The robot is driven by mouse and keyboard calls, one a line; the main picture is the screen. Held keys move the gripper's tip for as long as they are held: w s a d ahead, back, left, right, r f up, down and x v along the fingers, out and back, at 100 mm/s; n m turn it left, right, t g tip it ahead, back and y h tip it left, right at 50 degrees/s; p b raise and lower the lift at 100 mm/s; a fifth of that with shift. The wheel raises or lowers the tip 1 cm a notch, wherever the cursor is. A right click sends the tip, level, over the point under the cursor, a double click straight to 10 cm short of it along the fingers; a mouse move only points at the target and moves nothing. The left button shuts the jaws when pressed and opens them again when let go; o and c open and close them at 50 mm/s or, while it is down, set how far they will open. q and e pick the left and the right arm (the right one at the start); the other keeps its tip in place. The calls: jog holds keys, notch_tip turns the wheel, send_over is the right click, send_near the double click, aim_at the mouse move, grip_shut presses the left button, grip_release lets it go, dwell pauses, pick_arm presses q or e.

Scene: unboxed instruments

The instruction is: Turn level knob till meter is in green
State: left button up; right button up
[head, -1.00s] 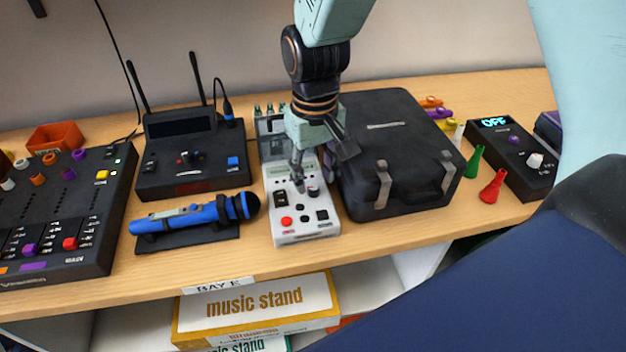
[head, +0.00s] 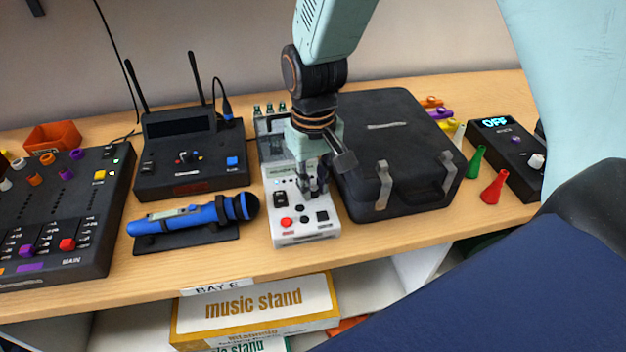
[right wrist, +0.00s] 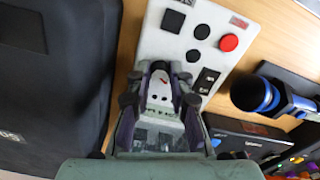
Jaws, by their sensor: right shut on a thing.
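The white device (head: 289,239) stands on the shelf, with a red button, dark buttons and a dark switch on its panel. Its panel also shows in the right wrist view (right wrist: 160,45). My right gripper (head: 313,188) points down onto the middle of this panel, shut on a small knob there. The fingers (right wrist: 161,84) hide most of the knob, and I cannot read its setting. The upright back part (head: 268,126) of the device is largely covered by my gripper, and I cannot read a meter there. My left gripper is not in view.
A black case (head: 395,150) stands close on the right of the device. A blue microphone (head: 190,215) on a dark stand and a black receiver (head: 190,155) with antennas are on the left. A mixer (head: 60,220) lies farther left. Green and red cones (head: 493,188) stand right.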

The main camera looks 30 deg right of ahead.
jog(key=shift+s+r, duration=0.1)
grip_shut()
jog(key=shift+r+m+p, duration=0.15)
jog(key=shift+m+p, duration=0.35)
jog(key=shift+p, duration=0.2)
jog(key=m+p, duration=0.3)
jog(key=p, duration=0.1)
jog(key=shift+w+m, duration=0.2)
jog(key=shift+m, duration=0.2)
jog(key=shift+w+a+m+p, duration=0.1)
jog(key=shift+w+m+p, duration=0.05)
jog(key=shift+m+p, duration=1.75)
